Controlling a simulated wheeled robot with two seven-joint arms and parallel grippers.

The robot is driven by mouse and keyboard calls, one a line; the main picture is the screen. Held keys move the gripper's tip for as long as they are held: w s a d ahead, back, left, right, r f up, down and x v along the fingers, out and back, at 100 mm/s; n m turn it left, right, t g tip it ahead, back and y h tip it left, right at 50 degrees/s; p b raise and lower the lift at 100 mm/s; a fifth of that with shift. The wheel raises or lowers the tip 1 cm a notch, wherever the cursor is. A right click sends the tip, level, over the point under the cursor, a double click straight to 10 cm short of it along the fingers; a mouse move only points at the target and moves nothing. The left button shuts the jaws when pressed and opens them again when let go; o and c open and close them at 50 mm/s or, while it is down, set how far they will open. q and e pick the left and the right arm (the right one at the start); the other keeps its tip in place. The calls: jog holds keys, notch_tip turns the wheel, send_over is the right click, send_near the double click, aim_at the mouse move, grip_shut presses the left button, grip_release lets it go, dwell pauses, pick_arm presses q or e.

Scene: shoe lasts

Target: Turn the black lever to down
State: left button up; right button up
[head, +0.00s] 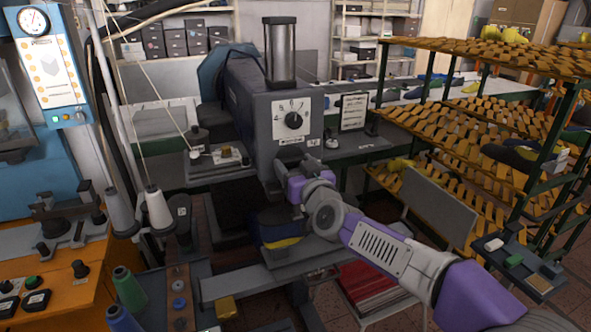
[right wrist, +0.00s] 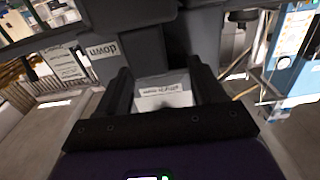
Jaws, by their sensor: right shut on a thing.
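The grey machine (head: 255,110) stands in the middle of the head view. My right gripper (head: 283,170) is at its front, below the dial, with the purple arm coming from the lower right. In the right wrist view the two dark fingers of my right gripper (right wrist: 162,76) stand on either side of a dark part at the machine. They are shut on the black lever, which the gripper mostly hides, so its exact angle cannot be told. A label reading "down" (right wrist: 103,50) shows upside down beside the fingers. My left gripper is not in view.
A black dial (head: 294,120) sits on a white plate above my gripper. A yellow and dark blue shoe last (head: 282,243) lies below it. Racks with shoe lasts (head: 480,120) fill the right side. An orange bench (head: 60,270) and thread cones (head: 158,210) stand at left.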

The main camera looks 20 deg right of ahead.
jog(key=m+b, duration=0.1)
jog(key=m, duration=0.3)
jog(key=shift+m+b, duration=0.35)
jog(key=shift+m, duration=1.05)
jog(key=o, duration=1)
jog(key=shift+o, duration=0.2)
jog(key=shift+s, duration=0.1)
jog(key=s, duration=0.7)
jog(key=shift+s+a, duration=0.2)
jog(key=shift+a, duration=0.05)
